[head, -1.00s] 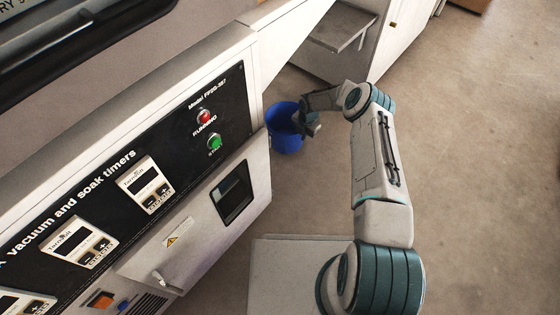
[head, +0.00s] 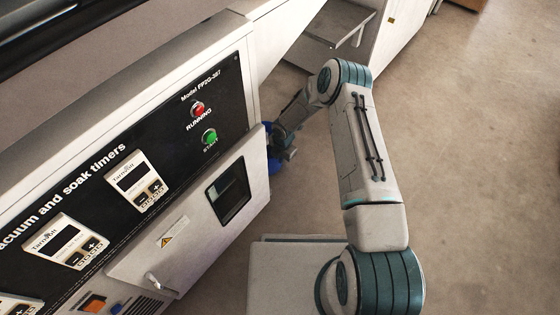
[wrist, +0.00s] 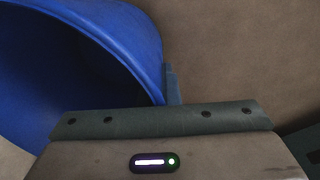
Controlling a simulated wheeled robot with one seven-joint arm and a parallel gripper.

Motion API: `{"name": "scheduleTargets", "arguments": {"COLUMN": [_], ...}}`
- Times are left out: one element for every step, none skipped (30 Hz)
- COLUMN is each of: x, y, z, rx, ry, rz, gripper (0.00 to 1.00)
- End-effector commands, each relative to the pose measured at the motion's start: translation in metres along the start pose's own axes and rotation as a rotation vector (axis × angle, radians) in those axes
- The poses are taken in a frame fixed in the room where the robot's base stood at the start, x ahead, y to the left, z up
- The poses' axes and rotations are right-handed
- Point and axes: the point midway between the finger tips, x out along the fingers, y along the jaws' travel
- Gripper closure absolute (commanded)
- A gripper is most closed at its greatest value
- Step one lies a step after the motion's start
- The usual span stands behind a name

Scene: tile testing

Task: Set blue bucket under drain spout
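The blue bucket (head: 274,164) is mostly hidden behind the machine's front right corner and my gripper in the head view. In the wrist view the bucket (wrist: 125,32) fills the upper left, with its rim and dark inside showing. My gripper (head: 287,153) is at the bucket's right side, low beside the machine. In the wrist view one finger of it (wrist: 172,84) lies against the outside of the bucket wall; the other finger is hidden. The gripper appears shut on the bucket's wall. I cannot make out the drain spout in either view.
The machine (head: 190,215) with its black timer panel (head: 125,165) stands at the left, close to the bucket. A white cabinet with a grey shelf (head: 335,52) stands behind. The floor (head: 465,150) to the right is open.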

Motion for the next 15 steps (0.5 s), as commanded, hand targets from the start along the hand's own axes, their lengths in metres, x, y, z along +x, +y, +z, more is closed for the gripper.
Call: {"name": "scheduleTargets", "arguments": {"x": [0.0124, 0.0155, 0.0179, 0.0185, 0.0182, 0.0172, 0.0165, 0.0163, 0.0163, 0.0163, 0.0165, 0.0176, 0.0189, 0.0203, 0.0207], "y": [-0.0009, -0.0012, -0.0012, -0.0012, -0.001, -0.0009, -0.0008, -0.0009, -0.0009, -0.0009, -0.001, -0.0011, -0.0013, -0.0014, -0.0018], "z": [-0.0003, -0.0002, 0.0, 0.0001, 0.0002, 0.0003, 0.0003, 0.0003, 0.0002, 0.0003, 0.0003, 0.0002, 0.0002, 0.0002, 0.0001], "rx": [0.0, -0.001, -0.001, -0.001, -0.001, -0.001, -0.001, -0.001, -0.001, -0.001, -0.001, -0.001, -0.001, -0.001, -0.001], "ry": [0.0, 0.0, 0.0, 0.0, -0.001, -0.001, -0.001, -0.001, -0.001, -0.001, -0.001, 0.0, 0.0, 0.0, 0.0], "rz": [0.0, 0.0, 0.001, 0.001, 0.001, 0.001, 0.001, 0.001, 0.001, 0.001, 0.001, 0.001, 0.001, 0.001, 0.0], "gripper": [1.0, 1.0, 1.0, 1.0, 1.0, 1.0, 1.0, 1.0, 1.0, 1.0, 1.0, 1.0, 1.0, 1.0, 0.95]}}
